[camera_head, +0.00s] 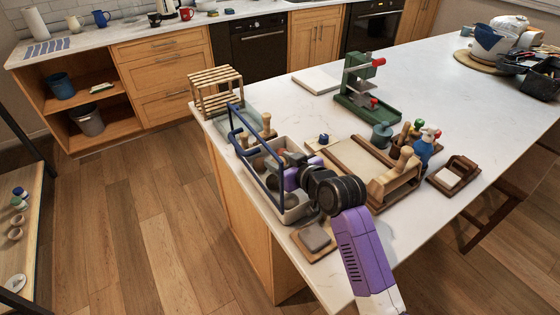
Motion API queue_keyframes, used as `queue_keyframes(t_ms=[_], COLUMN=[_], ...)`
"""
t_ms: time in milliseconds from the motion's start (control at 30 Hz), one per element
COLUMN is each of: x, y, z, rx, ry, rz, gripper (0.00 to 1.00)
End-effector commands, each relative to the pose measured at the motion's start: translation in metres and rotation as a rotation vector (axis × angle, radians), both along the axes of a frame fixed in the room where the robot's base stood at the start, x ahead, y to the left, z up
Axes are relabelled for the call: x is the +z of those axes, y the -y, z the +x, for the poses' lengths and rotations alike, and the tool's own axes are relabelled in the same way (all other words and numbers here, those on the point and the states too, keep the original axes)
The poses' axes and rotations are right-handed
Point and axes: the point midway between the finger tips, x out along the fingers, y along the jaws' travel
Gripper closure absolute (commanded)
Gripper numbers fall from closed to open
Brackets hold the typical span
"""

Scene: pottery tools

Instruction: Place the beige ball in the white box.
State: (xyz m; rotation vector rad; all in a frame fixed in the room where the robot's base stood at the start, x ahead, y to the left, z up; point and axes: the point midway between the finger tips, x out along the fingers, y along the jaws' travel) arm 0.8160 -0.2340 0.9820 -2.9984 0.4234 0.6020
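An off-white open box (298,213) stands near the left front edge of the counter, with a blue frame (257,170) rising around or beside it. Rounded brownish shapes (260,162) show in the box; I cannot tell whether one of them is the beige ball. No separate beige ball is clear elsewhere. My gripper (291,179) is over the box, at the end of my purple and black arm. Its fingertips are small and largely hidden, so I cannot tell whether it is open or holds anything.
A wooden slatted crate (216,88) stands at the counter's left corner. A green press (362,95) stands behind. Wooden boards and a tool holder (394,181) lie right of my arm. A small grey block on a board (314,238) is in front.

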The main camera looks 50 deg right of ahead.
Motion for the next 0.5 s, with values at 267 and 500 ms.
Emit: queue_keyframes(t_ms=[267, 500], x=[-0.0011, -0.0080], y=[0.0001, 0.0000], z=[0.0003, 0.0002], rx=[0.000, 0.000], ry=[0.001, 0.001], rz=[-0.001, -0.001], gripper=[0.98, 0.98])
